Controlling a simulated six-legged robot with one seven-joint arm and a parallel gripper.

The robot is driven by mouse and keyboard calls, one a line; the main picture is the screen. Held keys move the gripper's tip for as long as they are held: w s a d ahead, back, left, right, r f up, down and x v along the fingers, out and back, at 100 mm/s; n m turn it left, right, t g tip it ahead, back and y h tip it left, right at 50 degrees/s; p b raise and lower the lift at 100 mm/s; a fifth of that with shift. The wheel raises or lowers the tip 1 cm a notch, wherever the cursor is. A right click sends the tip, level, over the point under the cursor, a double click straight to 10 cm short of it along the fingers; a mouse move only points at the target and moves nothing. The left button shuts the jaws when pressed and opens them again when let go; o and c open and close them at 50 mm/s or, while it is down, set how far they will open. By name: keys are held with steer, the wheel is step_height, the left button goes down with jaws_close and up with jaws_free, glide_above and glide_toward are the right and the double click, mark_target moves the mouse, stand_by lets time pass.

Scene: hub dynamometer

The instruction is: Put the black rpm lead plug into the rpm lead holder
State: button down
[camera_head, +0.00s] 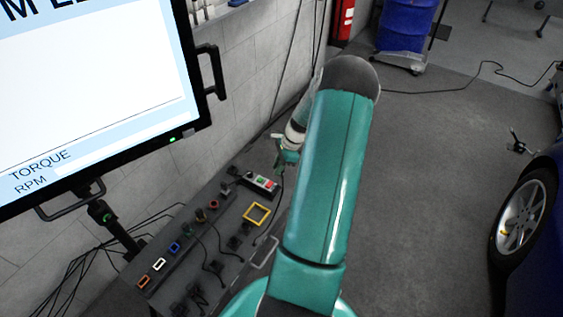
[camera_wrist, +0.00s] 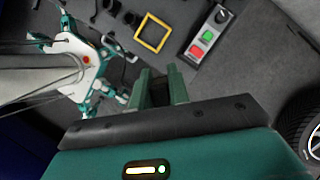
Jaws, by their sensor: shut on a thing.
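My gripper (camera_wrist: 160,88) is in the wrist view, its two green fingers pointing up the picture toward the bench. A dark thing, apparently the black rpm lead plug (camera_wrist: 160,93), is between the fingers, mostly hidden in shadow. In the head view my arm covers much of the gripper's surroundings. The bench (camera_head: 190,282) stands at lower left with a row of coloured holders and several dark plugs with leads. I cannot tell which holder is the rpm lead holder.
A yellow square frame (camera_head: 255,214) lies on the bench, close to a control box (camera_head: 262,183) with red and green buttons. A large monitor (camera_head: 90,100) overhangs the bench at left. A blue car (camera_head: 540,220) stands at right. The floor between is mostly clear.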

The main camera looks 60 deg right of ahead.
steer(key=shift+a, duration=8.5)
steer(key=shift+w, duration=2.85)
steer(key=shift+s+f, duration=0.1)
steer(key=shift+f, duration=8.1)
steer(key=shift+f, duration=0.85)
steer(key=shift+f, duration=0.35)
steer(key=shift+f, duration=0.25)
steer(key=c, duration=1.3)
jaws_free()
steer(key=shift+o, duration=0.2)
